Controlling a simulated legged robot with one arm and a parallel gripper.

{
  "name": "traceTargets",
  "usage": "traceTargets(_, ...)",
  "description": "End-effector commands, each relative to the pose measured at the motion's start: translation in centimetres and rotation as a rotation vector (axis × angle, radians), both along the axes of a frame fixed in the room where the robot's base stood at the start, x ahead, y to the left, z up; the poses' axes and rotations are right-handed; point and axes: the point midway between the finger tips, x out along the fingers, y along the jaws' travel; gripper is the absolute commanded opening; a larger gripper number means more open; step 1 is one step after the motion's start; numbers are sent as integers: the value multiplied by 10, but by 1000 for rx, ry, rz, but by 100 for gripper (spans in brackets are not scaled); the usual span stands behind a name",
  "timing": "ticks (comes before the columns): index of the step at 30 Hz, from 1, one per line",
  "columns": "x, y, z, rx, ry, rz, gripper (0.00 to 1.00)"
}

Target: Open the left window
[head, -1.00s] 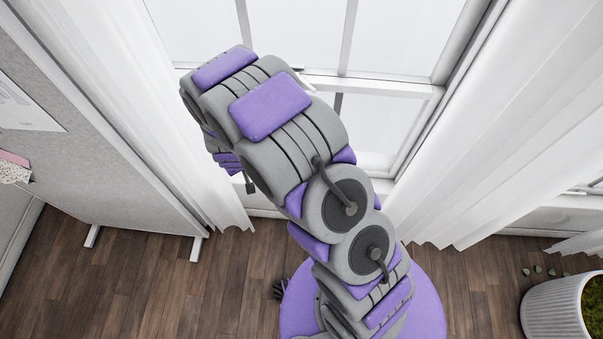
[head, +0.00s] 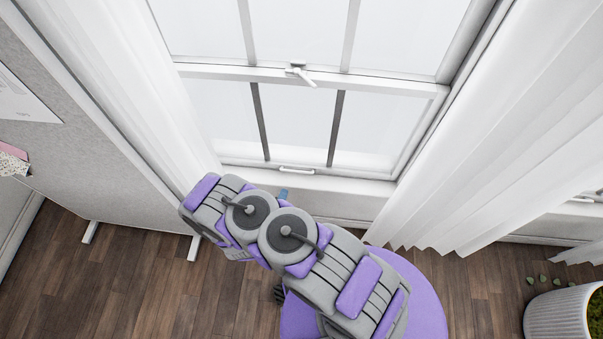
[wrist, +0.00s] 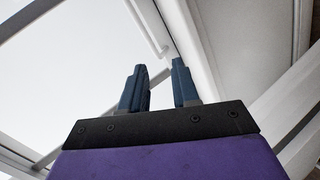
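The white sash window (head: 390,84) fills the upper middle of the head view. Its lower sash is down, with its bottom rail at the sill. A white latch (head: 300,74) with a small lever sits on the middle rail. A white handle (head: 296,171) is on the bottom rail. My gripper (head: 283,194) shows only as a small blue tip just below this handle, the rest hidden by my arm. In the wrist view my gripper (wrist: 160,68) is open, its two blue fingers apart with nothing between them. A white handle bar (wrist: 148,30) shows beyond the fingertips.
White curtains hang at the left (head: 130,90) and right (head: 500,130) of the window. A grey partition board (head: 95,165) stands at the left. A white planter (head: 560,312) stands at the lower right. The wooden floor (head: 130,290) is clear at lower left.

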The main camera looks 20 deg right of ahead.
Motion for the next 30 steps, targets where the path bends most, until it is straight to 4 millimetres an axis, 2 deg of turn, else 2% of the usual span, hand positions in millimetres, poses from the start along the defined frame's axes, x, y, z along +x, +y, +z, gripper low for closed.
traceTargets(1, -9, -7, -8, -56, -14, 28, 30)
traceTargets(7, -31, -27, -15, -241, -89, 125, 30)
traceTargets(15, -40, -36, -14, -337, -127, 177, 30)
traceTargets(20, -29, -42, -17, -338, -126, 172, 30)
traceTargets(30, 27, -64, -30, -334, -132, 170, 30)
